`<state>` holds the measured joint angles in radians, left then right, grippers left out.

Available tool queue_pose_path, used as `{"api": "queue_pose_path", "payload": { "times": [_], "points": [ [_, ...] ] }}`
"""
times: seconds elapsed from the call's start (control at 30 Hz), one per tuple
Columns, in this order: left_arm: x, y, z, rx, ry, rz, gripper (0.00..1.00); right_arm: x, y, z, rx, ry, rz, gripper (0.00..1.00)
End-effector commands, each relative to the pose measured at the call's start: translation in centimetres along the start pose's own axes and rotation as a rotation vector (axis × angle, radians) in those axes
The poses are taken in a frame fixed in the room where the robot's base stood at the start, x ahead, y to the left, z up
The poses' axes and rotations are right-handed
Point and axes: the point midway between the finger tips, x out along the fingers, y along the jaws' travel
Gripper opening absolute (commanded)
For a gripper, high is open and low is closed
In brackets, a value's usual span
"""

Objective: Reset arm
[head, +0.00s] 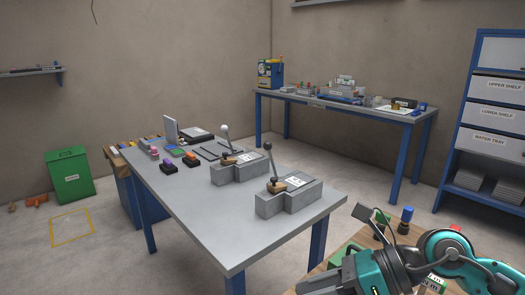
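A teal and black arm of mine (448,247) reaches in from the lower right corner, so I take it as my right arm. It is bent and lies in front of a wooden-topped table. I cannot make out gripper fingers on it. A dark, thin piece beside the arm is too unclear to name. My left arm and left gripper are not in the picture. I see nothing held.
A grey table (195,210) carries two grey lever fixtures (236,170) (287,197). The wooden-topped table (345,255) is beside my arm, with a blue-topped item (406,214). Behind stand a back table (345,103), a blue shelf unit (497,120) and a green bin (70,175).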

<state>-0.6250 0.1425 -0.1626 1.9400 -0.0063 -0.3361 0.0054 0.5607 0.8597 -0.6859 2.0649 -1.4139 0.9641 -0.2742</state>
Motion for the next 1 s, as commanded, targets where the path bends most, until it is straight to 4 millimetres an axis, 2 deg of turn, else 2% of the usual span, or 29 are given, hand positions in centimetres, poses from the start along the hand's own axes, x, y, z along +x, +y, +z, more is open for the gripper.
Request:
{"api": "queue_pose_path", "payload": {
  "times": [0.03,0.1,0.2,0.33,0.4,0.47,0.57,0.67,0.73,0.8,0.9,0.97,1.0],
  "points": [
    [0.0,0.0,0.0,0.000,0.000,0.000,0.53,0.9,1.7,1.8,0.070,-0.139,0.066,0.49],
    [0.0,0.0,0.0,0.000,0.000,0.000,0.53,1.1,3.3,4.5,0.183,-0.331,0.139,0.49],
    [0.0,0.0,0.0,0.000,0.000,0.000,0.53,0.0,4.2,7.8,0.375,-0.598,0.222,0.49],
    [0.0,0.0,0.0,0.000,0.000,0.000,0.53,-2.8,3.0,10.4,0.675,-0.924,0.290,0.49],
    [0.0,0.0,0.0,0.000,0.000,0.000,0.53,-4.6,1.3,10.5,0.857,-1.089,0.305,0.49],
    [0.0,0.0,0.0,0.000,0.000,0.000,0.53,-6.0,-0.4,9.9,1.020,-1.221,0.304,0.49],
    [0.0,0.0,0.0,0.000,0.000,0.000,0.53,-7.9,-3.6,7.2,1.312,-1.424,0.276,0.49],
    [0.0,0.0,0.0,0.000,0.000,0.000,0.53,-8.9,-6.4,2.6,1.621,-1.599,0.209,0.49],
    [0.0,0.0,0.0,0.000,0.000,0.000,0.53,-9.1,-7.7,-1.5,1.844,-1.702,0.135,0.49],
    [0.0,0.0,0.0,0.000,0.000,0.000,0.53,-8.8,-8.3,-6.0,2.067,-1.784,0.041,0.49],
    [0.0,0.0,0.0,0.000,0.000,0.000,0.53,-8.0,-7.8,-11.6,2.342,-1.852,-0.104,0.49],
    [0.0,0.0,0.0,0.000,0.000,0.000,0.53,-7.5,-7.1,-14.4,2.475,-1.872,-0.189,0.49],
    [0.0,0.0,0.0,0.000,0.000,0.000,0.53,-7.1,-6.5,-15.9,-2.495,1.837,0.237,0.49]
  ]
}}
